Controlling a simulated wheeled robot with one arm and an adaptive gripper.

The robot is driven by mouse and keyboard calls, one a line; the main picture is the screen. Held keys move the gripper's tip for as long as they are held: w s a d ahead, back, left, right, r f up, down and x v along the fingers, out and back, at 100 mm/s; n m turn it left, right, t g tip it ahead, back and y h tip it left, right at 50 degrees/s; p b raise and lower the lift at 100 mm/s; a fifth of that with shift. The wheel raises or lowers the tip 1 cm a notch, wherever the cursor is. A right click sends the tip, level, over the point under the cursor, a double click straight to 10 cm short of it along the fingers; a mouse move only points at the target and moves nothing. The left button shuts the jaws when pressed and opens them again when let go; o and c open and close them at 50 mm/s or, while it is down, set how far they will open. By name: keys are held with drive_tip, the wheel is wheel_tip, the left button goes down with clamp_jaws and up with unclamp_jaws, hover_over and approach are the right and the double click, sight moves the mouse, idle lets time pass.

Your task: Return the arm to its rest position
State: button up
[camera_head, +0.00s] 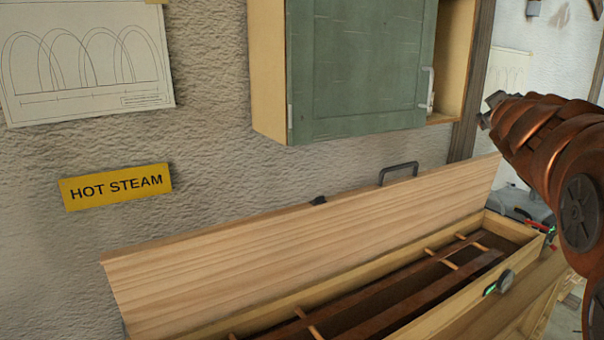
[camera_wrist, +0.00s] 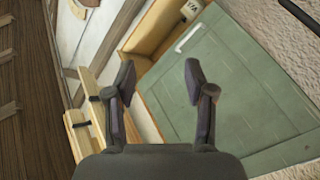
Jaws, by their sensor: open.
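My arm shows at the right edge of the head view as copper-coloured links, raised in front of the wall and the cabinet's right side. In the wrist view my gripper (camera_wrist: 160,88) is open, with its two dark fingers apart and nothing between them. Behind the fingers is the green cabinet door (camera_wrist: 235,90). The gripper's fingers cannot be made out clearly in the head view.
A long wooden steam box (camera_head: 400,318) stands below with its lid (camera_head: 300,250) up, dark laths (camera_head: 430,290) on cross dowels inside. A green-doored wall cabinet (camera_head: 355,65) hangs above, its right side open. A yellow HOT STEAM sign (camera_head: 116,187) is on the wall.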

drive_tip(key=s+a+f+m+g+y, duration=0.1)
drive_tip(key=s+a+f+g, duration=0.15)
drive_tip(key=s+f, duration=0.45)
drive_tip(key=s+a+f+m+g, duration=0.15)
drive_tip(key=s+f+g, duration=0.25)
drive_tip(key=f, duration=0.7)
drive_tip(key=s+a+f+m+g+y, duration=0.1)
drive_tip(key=s+a+f+m+g, duration=0.15)
drive_tip(key=s+f, duration=0.45)
drive_tip(key=s+a+f+g+y, duration=0.1)
drive_tip(key=s+a+f+g, duration=0.2)
drive_tip(key=s+a+f, duration=0.2)
drive_tip(key=s+a+f+g+y, duration=0.2)
drive_tip(key=s+f, duration=0.4)
drive_tip(key=s, duration=0.5)
drive_tip(key=s+a+f+n+g+y, duration=0.1)
drive_tip(key=s+a+f+g+y, duration=0.1)
drive_tip(key=s+a+f+g, duration=0.2)
drive_tip(key=s+a+f, duration=0.1)
drive_tip(key=s+a, duration=0.2)
drive_tip(key=s, duration=0.1)
drive_tip(key=shift+s+a+f, duration=0.15)
drive_tip(key=shift+a+f, duration=0.2)
